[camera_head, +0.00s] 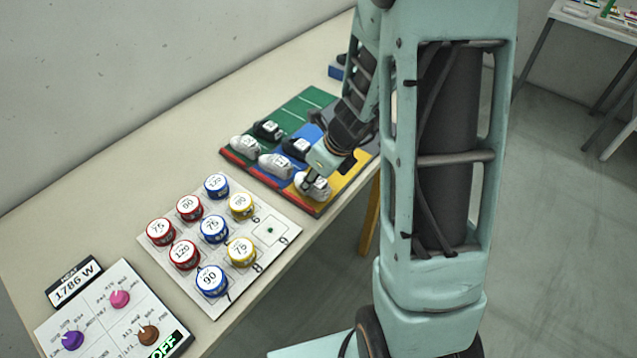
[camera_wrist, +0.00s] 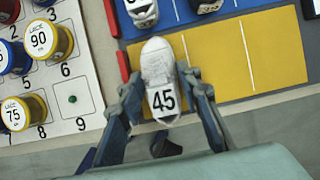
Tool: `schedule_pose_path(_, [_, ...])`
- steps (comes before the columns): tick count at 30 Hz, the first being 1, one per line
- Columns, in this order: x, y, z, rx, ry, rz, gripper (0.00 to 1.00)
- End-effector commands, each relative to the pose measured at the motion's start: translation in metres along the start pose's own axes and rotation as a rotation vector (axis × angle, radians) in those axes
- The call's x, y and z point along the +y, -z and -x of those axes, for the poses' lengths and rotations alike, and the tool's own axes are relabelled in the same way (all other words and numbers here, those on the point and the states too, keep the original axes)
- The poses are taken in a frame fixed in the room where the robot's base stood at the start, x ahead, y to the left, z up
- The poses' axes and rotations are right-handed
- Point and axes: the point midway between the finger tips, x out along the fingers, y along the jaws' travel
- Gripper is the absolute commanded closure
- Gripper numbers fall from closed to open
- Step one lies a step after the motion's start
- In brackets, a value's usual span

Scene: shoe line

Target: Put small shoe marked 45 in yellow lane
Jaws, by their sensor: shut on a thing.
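The white shoe marked 45 (camera_wrist: 158,60) is between the fingers of my gripper (camera_wrist: 161,88) in the wrist view. Its toe points away from my palm and its 45 label faces up. It appears over the left end of the yellow lane (camera_wrist: 275,50); I cannot tell whether it touches the board. In the head view the shoe (camera_head: 314,187) is at the near corner of the lane board, partly hidden by my gripper (camera_head: 318,174). The yellow lane (camera_head: 349,167) is partly hidden by my arm.
On the blue lane (camera_wrist: 225,10) beside it stand a white shoe (camera_head: 275,166) and a black shoe (camera_head: 297,148). The green lane (camera_head: 303,106) also holds a white shoe (camera_head: 245,145) and a black shoe (camera_head: 268,130). A numbered board (camera_head: 270,232) with several spools lies left.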

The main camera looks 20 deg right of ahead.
Motion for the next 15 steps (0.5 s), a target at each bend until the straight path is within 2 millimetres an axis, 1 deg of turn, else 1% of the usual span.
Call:
schedule_pose_path(1, [0.0019, 0.0008, -0.0053, -0.001, 0.0, 0.0, 0.93])
schedule_pose_path(11, [0.0031, -0.0001, -0.0049, -0.001, 0.001, 0.0, 0.93])
schedule_pose_path(15, [0.003, 0.0019, -0.0096, -0.001, 0.001, 0.0, 0.93])
